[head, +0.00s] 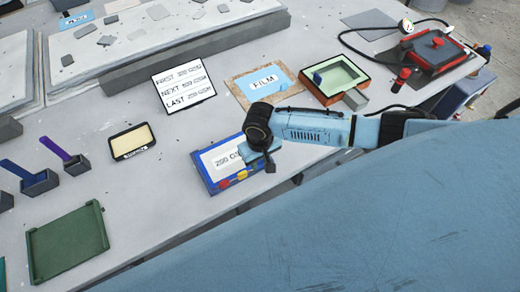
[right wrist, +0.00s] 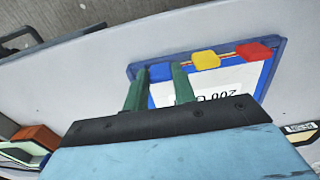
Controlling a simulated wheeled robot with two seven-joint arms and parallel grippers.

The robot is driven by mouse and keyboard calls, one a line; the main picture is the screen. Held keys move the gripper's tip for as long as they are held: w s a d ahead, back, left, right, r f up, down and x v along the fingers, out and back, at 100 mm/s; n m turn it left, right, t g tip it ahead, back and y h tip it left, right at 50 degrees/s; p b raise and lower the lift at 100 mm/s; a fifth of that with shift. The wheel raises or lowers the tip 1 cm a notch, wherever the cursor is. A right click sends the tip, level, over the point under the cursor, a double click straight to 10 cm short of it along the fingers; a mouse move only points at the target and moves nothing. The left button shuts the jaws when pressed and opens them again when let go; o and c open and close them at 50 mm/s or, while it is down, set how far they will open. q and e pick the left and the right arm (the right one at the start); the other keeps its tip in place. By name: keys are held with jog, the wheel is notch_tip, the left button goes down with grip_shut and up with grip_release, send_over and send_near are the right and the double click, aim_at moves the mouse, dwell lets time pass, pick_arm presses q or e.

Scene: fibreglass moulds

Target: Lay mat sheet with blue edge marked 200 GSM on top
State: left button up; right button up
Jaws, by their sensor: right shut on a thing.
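The blue-edged holder (head: 204,171) lies flat on the table near its front edge, with a white sheet marked 200 GSM (head: 220,161) in it; my gripper partly covers the marking. Red (head: 224,183) and yellow (head: 241,175) tabs stand along its near side. In the right wrist view, a blue tab (right wrist: 160,72) is in line with them. My right gripper (right wrist: 160,88) has its green fingers on either side of this blue tab and is shut on it. In the head view the right gripper (head: 262,165) hides that tab. My left gripper is not in view.
A FILM sheet (head: 262,81), a lettered white sign (head: 184,86) and a yellow pad box (head: 131,141) lie behind or left. An orange-rimmed tray (head: 315,92) stands behind my right arm. A green tray (head: 68,243) is front left. The table between is clear.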

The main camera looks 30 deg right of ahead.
jog(key=o, duration=1)
notch_tip(320, 180, up, 13)
jog(key=shift+r+p, duration=0.2)
jog(key=shift+p, duration=0.3)
